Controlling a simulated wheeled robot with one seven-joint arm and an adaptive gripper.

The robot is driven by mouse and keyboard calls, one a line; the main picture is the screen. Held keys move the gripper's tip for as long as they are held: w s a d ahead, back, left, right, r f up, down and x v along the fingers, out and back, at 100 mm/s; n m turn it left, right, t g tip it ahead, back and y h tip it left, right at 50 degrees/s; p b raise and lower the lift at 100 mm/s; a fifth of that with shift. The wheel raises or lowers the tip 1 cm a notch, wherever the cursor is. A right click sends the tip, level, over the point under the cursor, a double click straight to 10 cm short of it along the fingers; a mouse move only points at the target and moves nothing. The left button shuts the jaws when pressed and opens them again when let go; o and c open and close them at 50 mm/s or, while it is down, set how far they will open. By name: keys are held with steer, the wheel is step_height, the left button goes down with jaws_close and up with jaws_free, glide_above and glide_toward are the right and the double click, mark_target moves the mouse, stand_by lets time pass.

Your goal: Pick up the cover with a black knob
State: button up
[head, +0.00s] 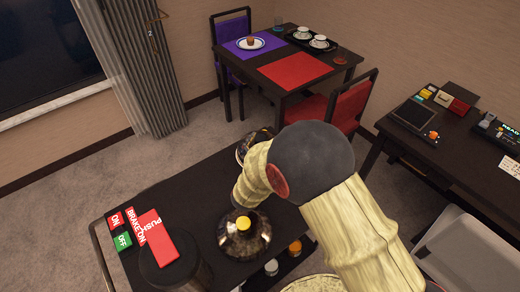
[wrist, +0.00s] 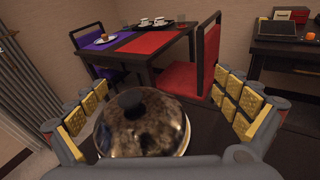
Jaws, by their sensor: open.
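The cover with a black knob (wrist: 150,130) is a shiny, mottled dome in the wrist view. Its black knob (wrist: 131,103) is on top, left of the picture's middle. My gripper (wrist: 160,88) is open, with its padded fingers spread on the left and right of the dome. I see no finger clearly touching it. In the head view my arm hides the gripper and most of a dome (head: 243,147) at the cart's far edge. A second dome cover (head: 246,247) with a yellow knob (head: 244,223) stands nearer on the cart.
The dark cart (head: 188,187) carries red and green signs (head: 157,236) at its left. A dining table (head: 262,78) with red and purple mats stands behind, with a red chair (head: 352,104) close by. A desk (head: 445,125) is at the right. Carpet is clear at the left.

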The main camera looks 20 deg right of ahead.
steer(key=a+f+n+y, duration=0.1)
steer(key=a+f, duration=0.1)
steer(key=w+a+f+n+t+y, duration=0.1)
steer(key=a+f+n, duration=0.1)
steer(key=a+f, duration=0.1)
steer(key=shift+w+n+t+y, duration=0.15)
steer(key=shift+n+t+y, duration=0.15)
steer(key=shift+w+f+b, duration=0.2)
steer(key=shift+w+b, duration=0.05)
steer(key=shift+b, duration=0.05)
steer(key=shift+r+b+x, duration=0.15)
steer(key=shift+b+x, duration=0.45)
steer(key=shift+x, duration=1.2)
steer(key=shift+r+b+x, duration=0.15)
steer(key=shift+b+x, duration=0.45)
steer(key=shift+x, duration=1.2)
steer(key=c, duration=0.3)
